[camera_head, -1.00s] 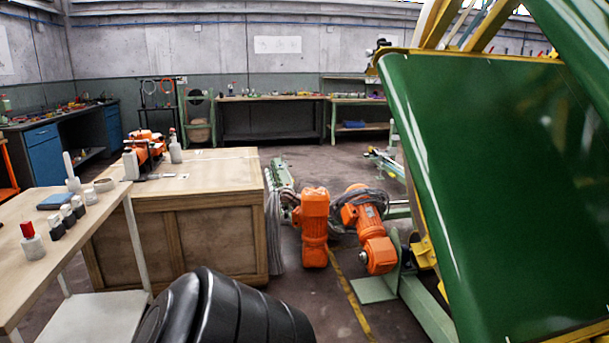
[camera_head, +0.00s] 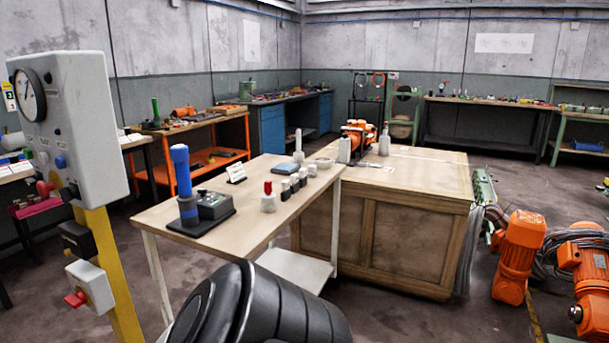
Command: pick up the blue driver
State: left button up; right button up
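The blue driver (camera_head: 182,172) stands upright on a dark base at the left end of a light wooden table (camera_head: 240,213). Its upper part is bright blue and its lower part is darker grey-blue. A dark boxy unit (camera_head: 214,205) sits beside it on the same base. Neither of my grippers is in view. A black ribbed rounded body fills the bottom middle of the view and hides part of the floor in front of the table.
Small bottles (camera_head: 285,190), a red-capped bottle (camera_head: 268,197) and a small white sign (camera_head: 236,173) stand on the table. A wooden crate (camera_head: 400,240) adjoins it. A grey panel (camera_head: 75,130) on a yellow post stands left. Orange motors (camera_head: 520,250) stand right.

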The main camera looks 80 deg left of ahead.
aim_at(180, 157)
jog(key=u, duration=3.3)
jog(key=k, duration=0.65)
jog(key=u, duration=0.75)
jog(key=i, duration=0.75)
jog(key=u, duration=0.75)
jog(key=i, duration=0.95)
jog(key=z, duration=0.35)
